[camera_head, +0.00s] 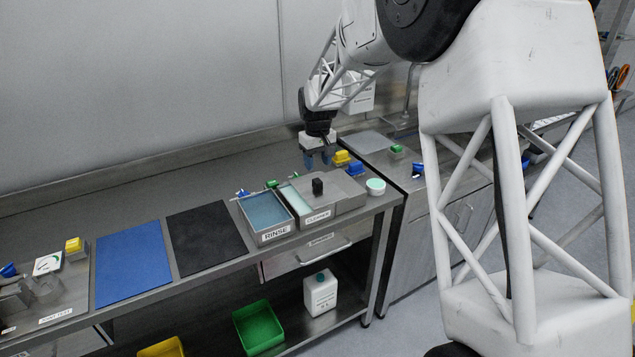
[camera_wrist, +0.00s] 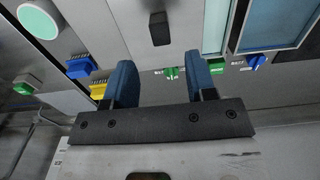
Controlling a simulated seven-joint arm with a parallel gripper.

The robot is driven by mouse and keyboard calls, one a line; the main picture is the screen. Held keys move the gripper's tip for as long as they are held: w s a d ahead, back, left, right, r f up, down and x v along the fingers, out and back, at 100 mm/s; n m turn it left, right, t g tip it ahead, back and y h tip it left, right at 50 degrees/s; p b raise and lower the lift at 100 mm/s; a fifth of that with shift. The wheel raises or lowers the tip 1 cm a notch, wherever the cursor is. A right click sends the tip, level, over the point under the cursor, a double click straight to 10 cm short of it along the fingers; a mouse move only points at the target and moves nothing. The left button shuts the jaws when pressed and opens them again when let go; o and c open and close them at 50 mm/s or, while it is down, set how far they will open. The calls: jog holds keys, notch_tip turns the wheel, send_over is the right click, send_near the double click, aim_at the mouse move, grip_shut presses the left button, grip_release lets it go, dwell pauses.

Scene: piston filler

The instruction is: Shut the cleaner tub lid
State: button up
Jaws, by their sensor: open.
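The cleaner tub (camera_head: 318,217), labelled on its front, stands right of the rinse tub. Its grey flat lid (camera_head: 343,188) with a black knob (camera_head: 318,186) sits to the right, leaving a strip of pale green liquid (camera_head: 301,195) uncovered on the left. In the wrist view the lid (camera_wrist: 118,28) and knob (camera_wrist: 160,28) lie beyond my fingers, with the green strip (camera_wrist: 214,25) to their right. My gripper (camera_head: 317,160) is open and empty, behind the lid and above the bench, apart from the knob. It also shows in the wrist view (camera_wrist: 161,78).
The rinse tub (camera_head: 265,212) with blue liquid adjoins on the left. Yellow (camera_head: 341,157) and blue (camera_head: 355,169) brushes stand behind the lid, and a round white pot (camera_head: 376,187) is at its right. Black (camera_head: 205,238) and blue (camera_head: 134,262) mats lie further left.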

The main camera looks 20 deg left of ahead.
aim_at(317, 181)
jog(key=shift+f, duration=0.1)
dwell(0.3)
jog(key=shift+f, duration=3.8)
grip_shut()
